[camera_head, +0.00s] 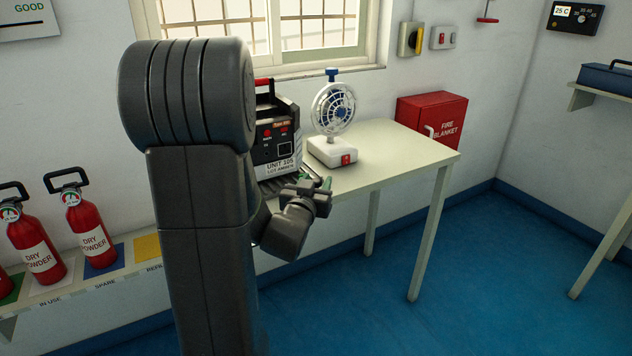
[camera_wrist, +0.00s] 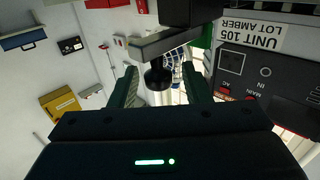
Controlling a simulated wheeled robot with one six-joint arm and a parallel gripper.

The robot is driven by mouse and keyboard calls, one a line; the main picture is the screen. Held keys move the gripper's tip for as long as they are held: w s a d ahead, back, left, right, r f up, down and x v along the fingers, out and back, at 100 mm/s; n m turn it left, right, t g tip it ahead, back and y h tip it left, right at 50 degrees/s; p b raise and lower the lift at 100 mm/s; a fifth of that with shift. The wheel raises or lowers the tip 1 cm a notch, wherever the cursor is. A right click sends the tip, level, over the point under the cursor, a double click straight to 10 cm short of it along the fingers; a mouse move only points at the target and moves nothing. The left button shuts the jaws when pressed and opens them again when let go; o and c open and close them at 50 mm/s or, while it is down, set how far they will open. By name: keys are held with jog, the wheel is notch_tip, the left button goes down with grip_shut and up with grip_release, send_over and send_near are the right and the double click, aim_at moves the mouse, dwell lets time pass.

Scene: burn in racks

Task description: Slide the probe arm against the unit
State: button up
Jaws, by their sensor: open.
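The unit (camera_head: 272,158) is a black and grey box with a red handle and a label reading UNIT 105 LOT AMBER. It stands on the table, partly hidden by my arm. In the wrist view the unit (camera_wrist: 262,75) is upside down at the right. A grey bar with a dark knob, apparently the probe arm (camera_wrist: 168,43), shows at top centre beside the unit; whether it touches the unit cannot be told. My gripper (camera_wrist: 160,82) is open, its two green fingers on either side of the knob, apart from it. In the head view my gripper (camera_head: 322,187) is at the table's front edge.
A white fan (camera_head: 333,152) stands on the table (camera_head: 405,155) right of the unit. A red fire blanket box (camera_head: 432,115) is on the wall behind. Fire extinguishers (camera_head: 88,228) stand on a low shelf at left. The blue floor at right is clear.

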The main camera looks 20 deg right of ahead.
jog(key=shift+w+d, duration=0.2)
jog(key=shift+d, duration=0.05)
grip_shut()
jog(key=w, duration=0.7)
jog(key=shift+w+a, duration=0.1)
jog(key=shift+a, duration=0.2)
grip_release()
